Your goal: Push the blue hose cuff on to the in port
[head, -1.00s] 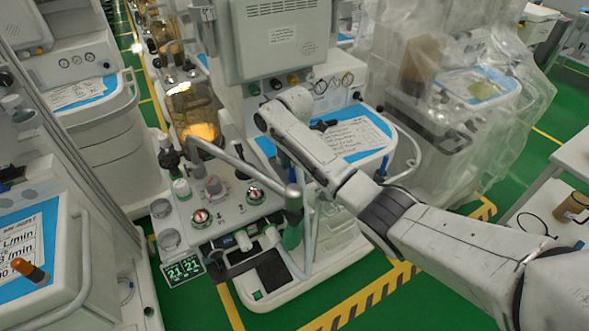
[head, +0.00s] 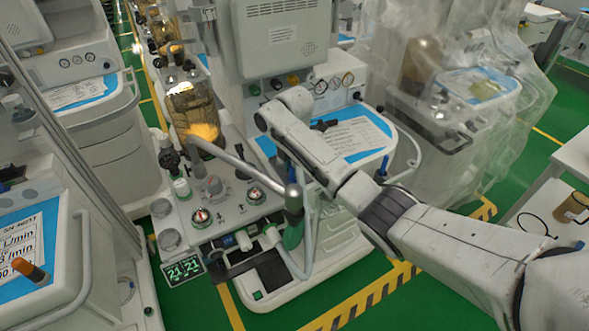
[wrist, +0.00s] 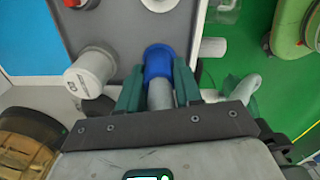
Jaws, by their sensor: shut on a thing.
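In the wrist view my gripper (wrist: 160,72) has its two green fingers shut on the blue hose cuff (wrist: 158,60), one finger on each side. The grey hose (wrist: 160,95) runs from the cuff back between the fingers. The cuff's far end meets the grey machine panel (wrist: 122,28). The in port is hidden behind the cuff, so how far the cuff is on it cannot be told. In the head view only a small patch of blue (head: 228,241) shows low on the front of the machine, and my gripper is not clear there.
A grey stub port (wrist: 90,72) stands left of the cuff. A pale stub (wrist: 213,47) and a pale elbow (wrist: 245,88) lie close on the right. A green bag-like part (wrist: 290,28) hangs farther right. A bent metal arm (head: 245,165) reaches over this area.

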